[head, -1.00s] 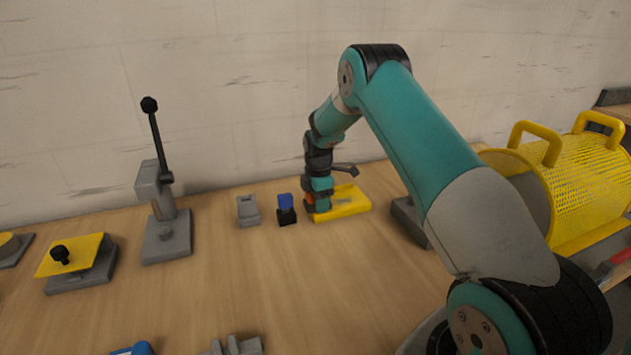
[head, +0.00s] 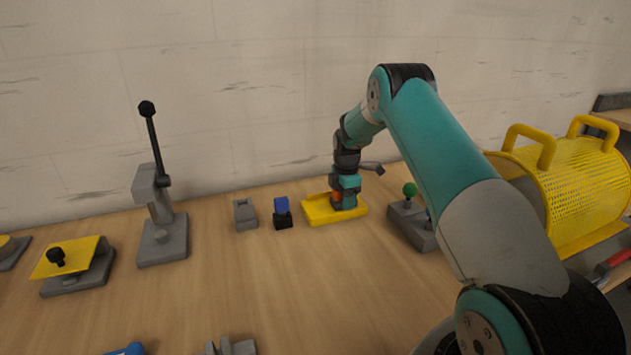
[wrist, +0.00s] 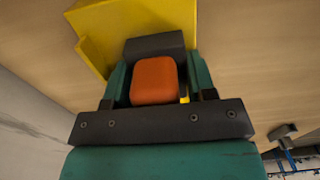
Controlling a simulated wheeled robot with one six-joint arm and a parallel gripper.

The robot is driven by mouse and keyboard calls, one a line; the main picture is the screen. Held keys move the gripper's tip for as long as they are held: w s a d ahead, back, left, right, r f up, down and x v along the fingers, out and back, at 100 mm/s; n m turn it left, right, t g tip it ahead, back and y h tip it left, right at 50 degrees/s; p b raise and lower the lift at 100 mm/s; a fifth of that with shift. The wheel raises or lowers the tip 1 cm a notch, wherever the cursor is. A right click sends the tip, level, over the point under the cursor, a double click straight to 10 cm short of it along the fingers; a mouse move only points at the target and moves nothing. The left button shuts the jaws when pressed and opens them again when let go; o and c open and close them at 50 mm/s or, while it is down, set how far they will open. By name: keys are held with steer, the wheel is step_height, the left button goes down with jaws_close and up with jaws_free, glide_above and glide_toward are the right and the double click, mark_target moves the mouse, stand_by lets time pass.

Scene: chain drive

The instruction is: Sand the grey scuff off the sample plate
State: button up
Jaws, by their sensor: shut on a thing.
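The yellow sample plate (head: 318,210) lies on the bench near the wall, and it also fills the top of the wrist view (wrist: 130,20). My gripper (head: 346,203) is at the right part of the plate. It is shut on a sanding block with an orange grip (wrist: 154,80) and a dark grey base (wrist: 155,45). The block is at the plate's surface; whether it presses on it I cannot tell. The grey scuff does not show clearly; the block and gripper cover part of the plate.
A small grey block (head: 245,214) and a blue-topped black piece (head: 282,214) stand left of the plate. A grey box with a green knob (head: 410,190) and a yellow mesh guard (head: 575,185) are to the right. A lever press (head: 162,230) stands farther left. The front bench is mostly clear.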

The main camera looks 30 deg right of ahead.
mark_target(313, 211)
steer(key=shift+s+d, duration=0.25)
steer(key=shift+d, duration=0.75)
steer(key=shift+s+d, duration=0.25)
steer(key=shift+d, duration=0.75)
steer(key=shift+s+d+f+b, duration=0.1)
steer(key=shift+s+d+b, duration=0.1)
steer(key=shift+b, duration=0.2)
steer(key=shift+w+a, duration=0.2)
steer(key=shift+a, duration=0.35)
steer(key=shift+w+a+p, duration=0.3)
steer(key=shift+w+a, duration=0.25)
steer(key=shift+a, duration=1.5)
steer(key=shift+w+a+p, duration=0.35)
steer(key=shift+w+a, duration=0.2)
steer(key=shift+a, duration=1.5)
steer(key=shift+w+a+p, duration=0.3)
steer(key=shift+w+a, duration=0.25)
steer(key=shift+a, duration=1.5)
steer(key=shift+a+r, duration=0.25)
step_height(313, 211, up, 8)
steer(key=p, duration=0.5)
